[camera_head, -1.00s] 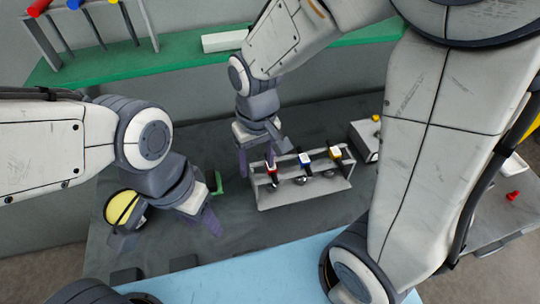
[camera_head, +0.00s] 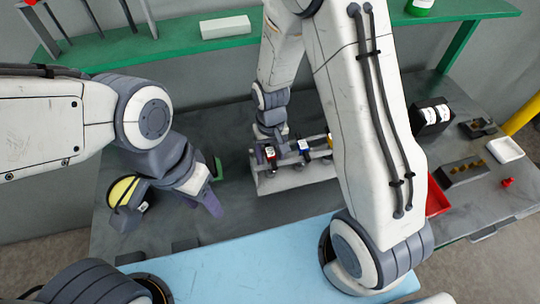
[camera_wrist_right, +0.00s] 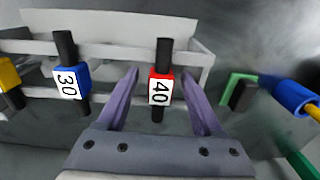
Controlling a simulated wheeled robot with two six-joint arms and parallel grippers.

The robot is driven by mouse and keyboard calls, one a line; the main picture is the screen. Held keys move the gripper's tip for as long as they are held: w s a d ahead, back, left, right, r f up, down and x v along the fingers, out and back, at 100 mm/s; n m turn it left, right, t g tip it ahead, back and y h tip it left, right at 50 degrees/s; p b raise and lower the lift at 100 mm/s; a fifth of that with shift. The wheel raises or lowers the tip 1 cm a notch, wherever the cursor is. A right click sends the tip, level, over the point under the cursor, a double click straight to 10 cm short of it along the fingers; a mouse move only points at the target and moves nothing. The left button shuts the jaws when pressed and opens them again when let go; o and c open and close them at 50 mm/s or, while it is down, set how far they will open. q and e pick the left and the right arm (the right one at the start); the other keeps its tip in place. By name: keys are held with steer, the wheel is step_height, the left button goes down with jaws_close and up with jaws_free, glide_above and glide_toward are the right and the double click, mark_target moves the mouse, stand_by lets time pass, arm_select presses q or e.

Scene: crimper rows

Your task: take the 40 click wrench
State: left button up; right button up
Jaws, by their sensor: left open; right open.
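The 40 click wrench, red with a white "40" label (camera_wrist_right: 160,88), stands in a light grey rack (camera_head: 292,180); its red part also shows in the head view (camera_head: 270,154). My right gripper (camera_wrist_right: 160,76) is open, with one purple finger on each side of the 40 wrench; I see no grip on it. Beside it in the rack stand the blue 30 wrench (camera_wrist_right: 71,82) and a yellow one (camera_wrist_right: 9,74), cut off by the view's edge. My left gripper (camera_head: 212,203) is open and empty over the table, left of the rack.
A green bracket (camera_head: 217,168) stands left of the rack. A green shelf (camera_head: 150,53) with a white box (camera_head: 225,27) runs behind. A black box (camera_head: 431,116) and a red tray (camera_head: 436,196) lie right of my right arm, which hides part of the table.

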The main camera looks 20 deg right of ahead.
steer(key=shift+f, duration=0.95)
jaws_close()
steer(key=shift+r, duration=0.1)
